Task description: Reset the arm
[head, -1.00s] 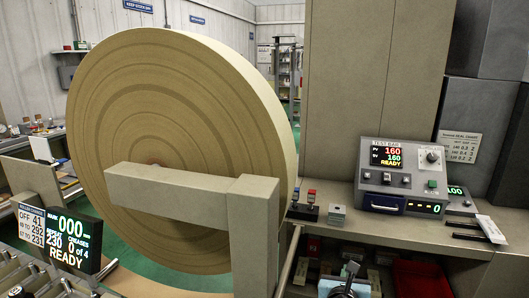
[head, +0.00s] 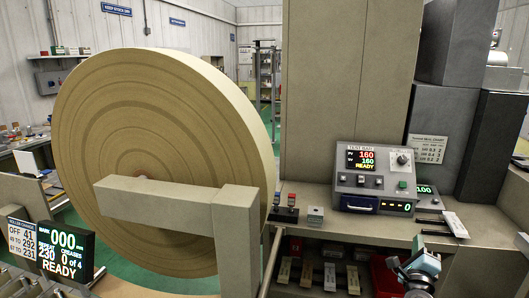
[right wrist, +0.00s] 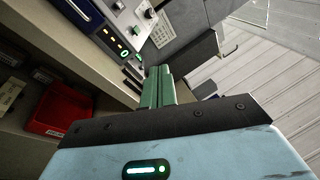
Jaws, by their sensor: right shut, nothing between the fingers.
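My right gripper (head: 418,268) is at the lower right of the head view, in front of the bench below the control box. In the right wrist view its two green fingers (right wrist: 157,86) are together with nothing between them. My left gripper is in neither view.
A huge brown paper roll (head: 165,95) stands behind a beige bracket (head: 235,225) at left. The bench (head: 330,230) carries a control box (head: 376,180) reading READY. A red bin (right wrist: 60,108) sits on the shelf below. A display (head: 45,245) stands at lower left.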

